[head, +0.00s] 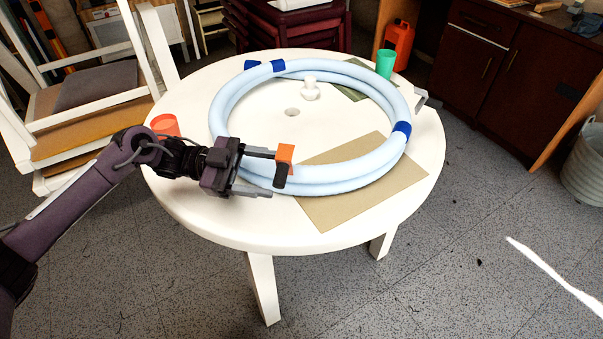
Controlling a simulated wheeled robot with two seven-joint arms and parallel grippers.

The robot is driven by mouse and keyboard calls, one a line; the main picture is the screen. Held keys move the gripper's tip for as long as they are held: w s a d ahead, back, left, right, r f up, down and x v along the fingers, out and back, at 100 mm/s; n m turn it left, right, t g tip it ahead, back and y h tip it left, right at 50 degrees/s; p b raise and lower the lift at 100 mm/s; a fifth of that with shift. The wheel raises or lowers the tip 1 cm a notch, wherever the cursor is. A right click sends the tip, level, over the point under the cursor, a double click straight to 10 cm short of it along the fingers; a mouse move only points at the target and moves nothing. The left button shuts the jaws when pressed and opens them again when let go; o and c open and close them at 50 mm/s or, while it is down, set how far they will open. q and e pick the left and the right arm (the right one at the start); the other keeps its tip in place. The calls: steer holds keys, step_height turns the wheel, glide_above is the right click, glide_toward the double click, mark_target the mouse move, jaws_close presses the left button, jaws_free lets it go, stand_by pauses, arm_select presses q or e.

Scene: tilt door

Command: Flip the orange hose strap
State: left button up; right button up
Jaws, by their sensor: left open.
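The orange hose strap (286,153) sits at the near left part of a coiled pale blue hose (340,175) on a round white table. A dark piece (281,175) hangs just below the orange part; I cannot tell whether it belongs to the strap. My left gripper (274,173) comes in from the left and is open. Its two grey fingers point right, with the upper tip close to the orange part and the lower tip near the dark piece's lower end. Contact cannot be told. My right gripper is not in view.
The round white table (188,200) has a tan mat (325,212) under the hose. A red-orange cup (165,125) stands left, behind my left arm. A green cup (385,63) stands at the back. Blue bands (402,127) wrap the hose. A chair (85,90) stands left.

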mark_target(278, 167)
arm_select(q)
steer(key=shift+s+d+p, duration=0.15)
steer(key=shift+d, duration=1.15)
steer(key=shift+s+d+p, duration=0.1)
steer(key=shift+d+p, duration=0.05)
steer(key=shift+d, duration=1.15)
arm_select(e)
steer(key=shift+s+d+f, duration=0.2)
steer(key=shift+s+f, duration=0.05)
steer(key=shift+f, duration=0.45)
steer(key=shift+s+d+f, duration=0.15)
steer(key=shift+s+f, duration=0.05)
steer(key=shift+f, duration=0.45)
arm_select(q)
steer(key=c, duration=1.3)
